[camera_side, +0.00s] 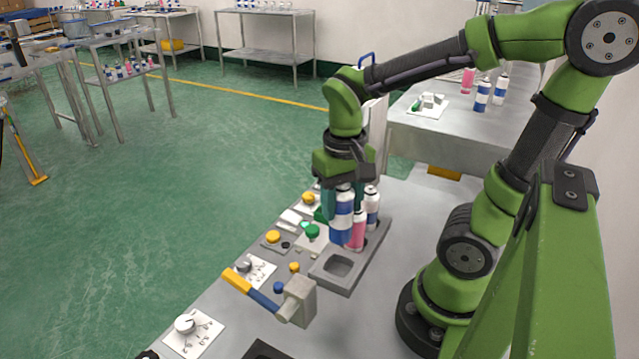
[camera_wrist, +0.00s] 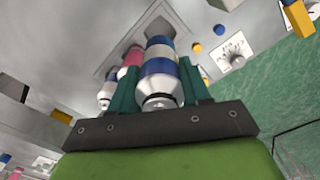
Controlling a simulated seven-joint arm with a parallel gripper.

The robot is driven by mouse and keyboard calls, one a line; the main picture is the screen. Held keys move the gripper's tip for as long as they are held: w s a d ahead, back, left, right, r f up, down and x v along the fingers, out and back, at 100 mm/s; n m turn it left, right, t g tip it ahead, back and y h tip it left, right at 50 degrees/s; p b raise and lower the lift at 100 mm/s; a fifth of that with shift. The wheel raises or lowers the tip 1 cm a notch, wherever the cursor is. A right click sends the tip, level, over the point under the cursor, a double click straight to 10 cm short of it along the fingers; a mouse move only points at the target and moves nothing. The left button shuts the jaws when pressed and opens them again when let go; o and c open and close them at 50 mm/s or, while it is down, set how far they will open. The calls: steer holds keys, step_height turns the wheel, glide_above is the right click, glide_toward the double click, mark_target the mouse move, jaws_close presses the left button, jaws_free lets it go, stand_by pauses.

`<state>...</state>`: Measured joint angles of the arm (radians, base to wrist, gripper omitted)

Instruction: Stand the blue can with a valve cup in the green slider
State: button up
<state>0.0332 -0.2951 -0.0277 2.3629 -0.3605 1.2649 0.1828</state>
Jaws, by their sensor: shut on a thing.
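A blue-and-white can (camera_side: 341,222) stands upright between the fingers of my gripper (camera_side: 343,200), which is shut on it. In the wrist view my gripper (camera_wrist: 158,88) has one teal finger on each side of the blue can (camera_wrist: 162,68). Its pale top with a small metallic centre faces the wrist camera; I cannot tell surely whether that is a valve cup. Whether the can's base touches anything is unclear.
A pink can (camera_side: 357,234) and another blue-and-white can (camera_side: 371,212) stand close right of the held can at the grey tray (camera_side: 352,284). The tray's front pocket is empty. A green knob (camera_side: 312,232) and a yellow-handled lever (camera_side: 237,281) are nearby.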

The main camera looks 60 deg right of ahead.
step_height(320, 180, up, 7)
steer(key=shift+f, duration=0.15)
steer(key=shift+w+d, duration=0.5)
steer(key=w+d, duration=0.8)
steer(key=d, duration=0.4)
steer(key=f, duration=1.5)
steer(key=shift+s+d, duration=0.15)
steer(key=shift+d, duration=0.1)
steer(key=shift+f, duration=0.15)
steer(key=o, duration=1.2)
steer(key=shift+c, duration=0.2)
